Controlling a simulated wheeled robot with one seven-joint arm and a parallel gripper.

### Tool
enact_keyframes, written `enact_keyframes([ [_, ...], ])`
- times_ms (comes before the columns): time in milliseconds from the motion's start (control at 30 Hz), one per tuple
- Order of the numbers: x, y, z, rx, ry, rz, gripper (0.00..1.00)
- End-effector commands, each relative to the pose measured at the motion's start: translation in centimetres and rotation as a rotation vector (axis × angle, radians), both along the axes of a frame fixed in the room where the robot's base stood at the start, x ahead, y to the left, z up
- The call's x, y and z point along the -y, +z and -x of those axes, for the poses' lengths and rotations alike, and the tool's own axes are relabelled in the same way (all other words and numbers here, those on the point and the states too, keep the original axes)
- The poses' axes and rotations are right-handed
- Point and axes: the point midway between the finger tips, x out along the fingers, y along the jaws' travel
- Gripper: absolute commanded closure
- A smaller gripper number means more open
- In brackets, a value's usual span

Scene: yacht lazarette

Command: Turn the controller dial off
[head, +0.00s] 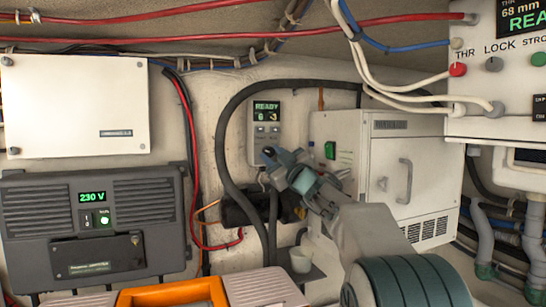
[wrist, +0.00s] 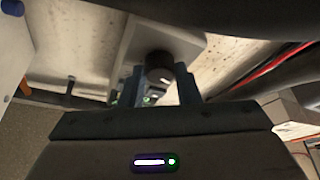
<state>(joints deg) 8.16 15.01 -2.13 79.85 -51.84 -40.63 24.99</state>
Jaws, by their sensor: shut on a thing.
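The controller (head: 265,115) is a narrow pale box on the back wall, with a lit green READY display and small buttons. My gripper (head: 272,157) is at its lower end in the head view and hides the dial there. In the wrist view, the dial (wrist: 159,64) is a dark round knob on the pale controller face (wrist: 195,42). The two blue fingers of my gripper (wrist: 160,84) are on either side of the dial and shut on it. The dial's pointer and markings cannot be made out.
A thick black hose (head: 228,130) loops around the controller. A white cabinet (head: 388,165) with a handle stands close on the right. A grey 230 V unit (head: 145,225) and a white box (head: 75,105) are on the left. An orange-edged case (head: 170,297) is below.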

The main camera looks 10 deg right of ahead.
Motion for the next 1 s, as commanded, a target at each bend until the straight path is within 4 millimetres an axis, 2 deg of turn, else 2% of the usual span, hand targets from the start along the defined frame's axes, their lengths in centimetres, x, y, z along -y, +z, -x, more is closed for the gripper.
enact_keyframes([
  [33, 0.0, 0.0, 0.0, 0.0, 0.0, 0.002, 0.94],
  [67, 0.0, 0.0, 0.0, 0.0, 0.0, 0.002, 0.62],
  [100, 0.0, 0.0, 0.0, 0.0, 0.0, 0.001, 0.51],
  [133, 0.0, 0.0, 0.0, 0.0, 0.0, 0.001, 0.49],
  [433, 0.1, -0.1, 0.1, 0.0, 0.0, 0.0, 0.49],
  [567, 0.5, -0.5, 1.1, 0.001, -0.001, 0.0, 0.49],
  [1000, 3.8, -3.7, 8.9, 0.001, -0.003, -0.001, 0.49],
])
